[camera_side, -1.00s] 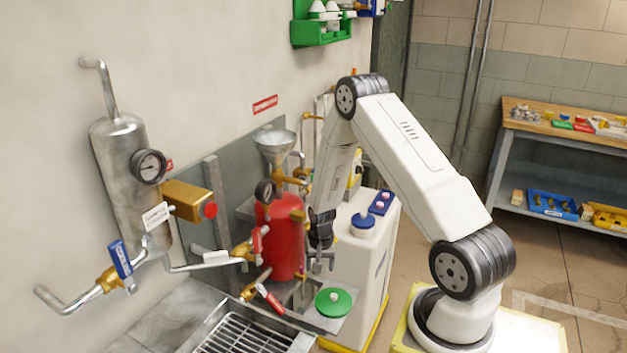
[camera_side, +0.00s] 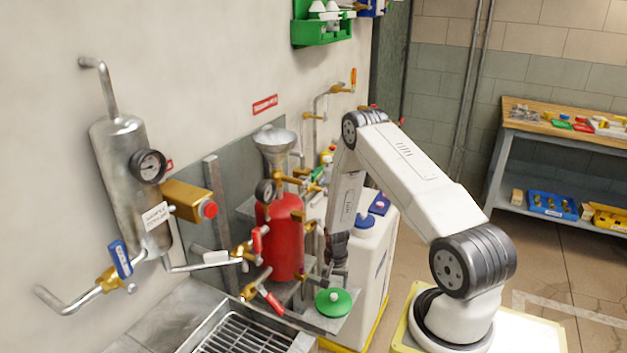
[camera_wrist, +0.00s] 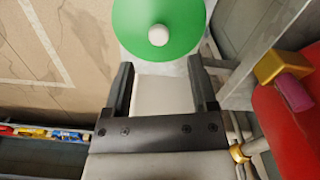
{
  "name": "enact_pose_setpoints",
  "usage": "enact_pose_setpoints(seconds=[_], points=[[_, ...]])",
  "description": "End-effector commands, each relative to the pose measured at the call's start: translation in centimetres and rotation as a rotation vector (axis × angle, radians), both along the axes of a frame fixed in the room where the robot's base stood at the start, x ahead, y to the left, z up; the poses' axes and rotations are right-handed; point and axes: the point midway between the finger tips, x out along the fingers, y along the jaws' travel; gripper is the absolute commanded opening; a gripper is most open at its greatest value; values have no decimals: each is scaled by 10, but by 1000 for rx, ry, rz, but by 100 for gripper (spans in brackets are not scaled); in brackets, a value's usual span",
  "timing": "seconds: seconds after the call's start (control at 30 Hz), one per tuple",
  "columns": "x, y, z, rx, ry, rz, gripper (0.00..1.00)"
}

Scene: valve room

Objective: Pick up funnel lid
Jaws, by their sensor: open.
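The funnel lid (camera_side: 333,302) is a green disc with a small white knob, lying on a grey metal shelf (camera_side: 318,318) in front of the red tank. In the wrist view the lid (camera_wrist: 180,20) shows at the top, cut off by the frame edge, with its white knob beyond the fingertips. My gripper (camera_wrist: 162,78) is open and empty, its two dark fingers apart and pointing at the lid. In the side view my gripper (camera_side: 335,272) hangs just behind and above the lid, partly hidden by the tank's fittings. The metal funnel (camera_side: 274,145) stands above the red tank.
The red tank (camera_side: 281,238) with brass valves and a gauge stands close left of my gripper. A white container (camera_side: 375,270) with a blue cap is behind and right. A grated sink (camera_side: 245,335) lies at front left. A workbench (camera_side: 565,150) stands far right.

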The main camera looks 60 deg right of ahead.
Motion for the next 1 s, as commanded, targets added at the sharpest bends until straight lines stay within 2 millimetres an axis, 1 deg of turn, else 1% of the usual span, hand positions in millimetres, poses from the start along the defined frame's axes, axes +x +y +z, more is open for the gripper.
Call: enact_pose_setpoints(seconds=[0.1,0.33,0.43,0.8,1.0], points=[[0,0,-4,0,0,0,74],[0,0,-6,0,0,1,74],[0,1,-11,0,0,1,74],[-2,2,-45,1,0,1,74],[-2,2,-55,0,0,1,74]])
